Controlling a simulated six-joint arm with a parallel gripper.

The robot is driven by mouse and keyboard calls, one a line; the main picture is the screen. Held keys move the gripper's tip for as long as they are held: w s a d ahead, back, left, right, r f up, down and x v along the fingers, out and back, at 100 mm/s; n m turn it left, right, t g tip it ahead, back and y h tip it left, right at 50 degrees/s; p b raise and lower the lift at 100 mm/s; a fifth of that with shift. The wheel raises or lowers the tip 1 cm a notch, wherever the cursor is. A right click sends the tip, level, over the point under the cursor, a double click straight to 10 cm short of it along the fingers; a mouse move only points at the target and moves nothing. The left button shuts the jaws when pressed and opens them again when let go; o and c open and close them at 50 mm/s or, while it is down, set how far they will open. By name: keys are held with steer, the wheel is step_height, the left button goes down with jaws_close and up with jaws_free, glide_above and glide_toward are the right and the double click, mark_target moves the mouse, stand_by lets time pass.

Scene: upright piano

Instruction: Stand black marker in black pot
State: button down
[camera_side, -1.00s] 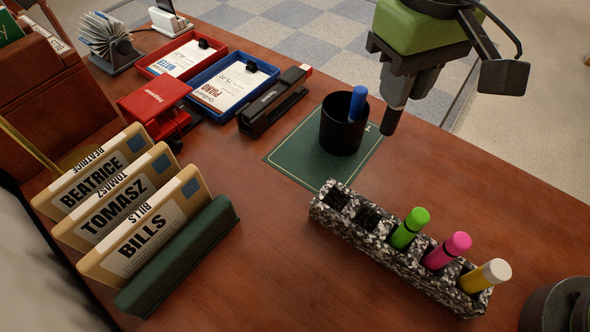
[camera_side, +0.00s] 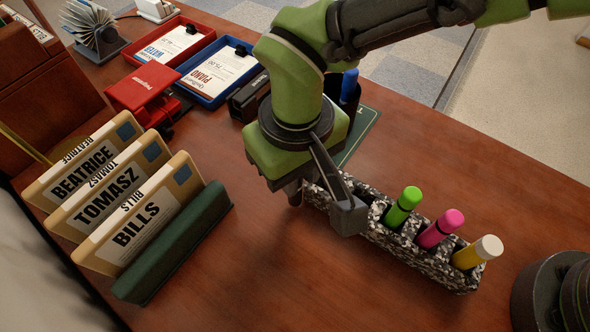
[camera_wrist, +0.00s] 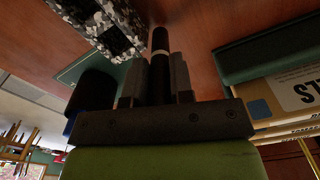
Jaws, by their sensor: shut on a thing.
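My gripper (camera_side: 318,205) hangs over the bare wood between the folder rack and the speckled marker holder in the side view. In the wrist view my gripper (camera_wrist: 159,64) is shut on the black marker (camera_wrist: 160,40), a dark stick with a pale band, pointing away past the fingertips. The side view does not show the marker clearly. The black pot (camera_side: 356,100) stands on the green mat behind my arm, which hides most of it. A blue marker (camera_side: 349,84) stands in the pot. The pot also shows left of my fingers in the wrist view (camera_wrist: 93,92).
The speckled holder (camera_side: 408,256) carries green, pink and yellow markers; its left part is partly hidden by my gripper. Labelled folders (camera_side: 130,230) stand in a green rack (camera_side: 180,245) to the left. A stapler (camera_side: 250,98) and two trays lie behind.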

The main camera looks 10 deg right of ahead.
steer(key=shift+f, duration=0.7)
steer(key=shift+f, duration=0.2)
steer(key=c, duration=1)
jaws_free()
steer(key=shift+r, duration=0.15)
step_height(320, 180, up, 12)
steer(key=shift+r, duration=0.1)
